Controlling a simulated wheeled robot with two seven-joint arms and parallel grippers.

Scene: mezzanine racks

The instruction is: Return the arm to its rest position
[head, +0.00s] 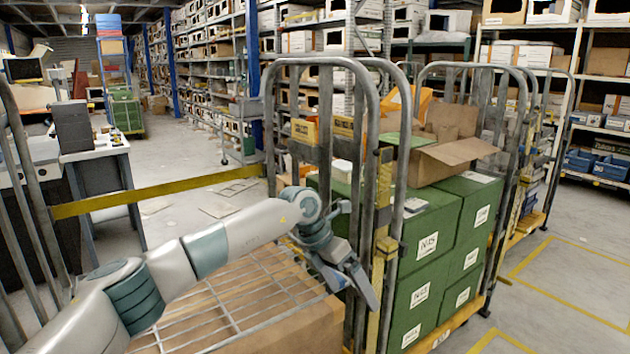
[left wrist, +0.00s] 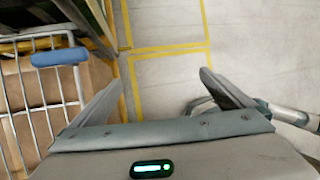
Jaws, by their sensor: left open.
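My left arm comes in from the left in the head view, stretched over a wire-mesh roll cage. My left gripper (head: 358,286) is beside the grey tubular uprights of the cages, pointing down and to the right. In the left wrist view my left gripper (left wrist: 163,78) has its two fingers wide apart. Only floor shows between them, so it is open and empty. My right gripper cannot be made out in the head view. A grey and teal arm part of mine shows at the right edge of the left wrist view.
A roll cage with green boxes (head: 430,221) and an open cardboard box (head: 452,158) stands right of my gripper. Below my arm are wire mesh and a brown carton (head: 290,331). A yellow bar (head: 160,190) crosses at left. Yellow-marked floor (head: 572,277) at right is clear.

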